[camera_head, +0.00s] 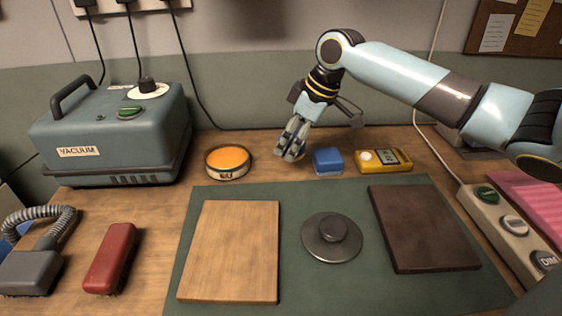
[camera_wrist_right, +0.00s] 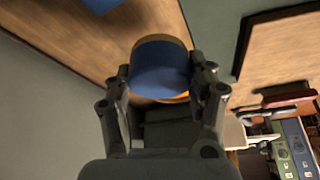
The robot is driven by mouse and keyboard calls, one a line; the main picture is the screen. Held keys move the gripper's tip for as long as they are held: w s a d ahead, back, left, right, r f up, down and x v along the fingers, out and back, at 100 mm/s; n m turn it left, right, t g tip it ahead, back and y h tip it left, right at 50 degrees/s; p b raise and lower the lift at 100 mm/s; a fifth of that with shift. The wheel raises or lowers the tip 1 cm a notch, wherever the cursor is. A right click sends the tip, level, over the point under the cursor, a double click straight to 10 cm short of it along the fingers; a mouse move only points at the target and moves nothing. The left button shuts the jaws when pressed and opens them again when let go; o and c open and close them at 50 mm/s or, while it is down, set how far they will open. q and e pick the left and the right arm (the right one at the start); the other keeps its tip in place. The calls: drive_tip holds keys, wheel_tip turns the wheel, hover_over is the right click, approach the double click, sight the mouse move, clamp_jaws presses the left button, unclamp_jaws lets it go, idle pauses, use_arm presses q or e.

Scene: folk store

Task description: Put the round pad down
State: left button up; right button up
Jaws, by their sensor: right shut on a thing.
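My right gripper (camera_head: 291,150) is shut on the round pad (camera_wrist_right: 160,68), which is blue with a tan edge and sits between both fingers in the wrist view. The gripper also shows there (camera_wrist_right: 163,85). In the head view the gripper points down at the back of the workbench, between an orange-topped round tin (camera_head: 228,161) and a blue block (camera_head: 327,160). The pad is hard to make out there behind the fingers. Whether it touches the bench cannot be told. My left gripper is not in view.
A green mat (camera_head: 290,192) carries a light wooden board (camera_head: 230,250), a grey disc with a knob (camera_head: 331,238) and a dark board (camera_head: 422,228). A yellow meter (camera_head: 383,161) is right of the blue block. A vacuum unit (camera_head: 115,130) and red brush (camera_head: 110,258) are left.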

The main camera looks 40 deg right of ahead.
sight(281, 170)
drive_tip(key=shift+w+a+f, duration=0.3)
drive_tip(key=shift+w+f, duration=0.15)
drive_tip(key=shift+w, duration=0.15)
drive_tip(key=shift+w+a+f, duration=0.25)
drive_tip(key=shift+w+f, duration=0.15)
drive_tip(key=shift+w, duration=0.2)
wheel_tip(281, 170, down, 4)
drive_tip(key=shift+r+b, duration=0.1)
drive_tip(key=shift+b, duration=0.2)
drive_tip(key=shift+s, duration=0.1)
drive_tip(key=o, duration=1)
drive_tip(key=shift+o, duration=0.2)
drive_tip(key=p+v, duration=0.1)
drive_tip(key=v, duration=1.1)
drive_tip(key=shift+d+p, duration=0.1)
drive_tip(key=shift+p, duration=0.3)
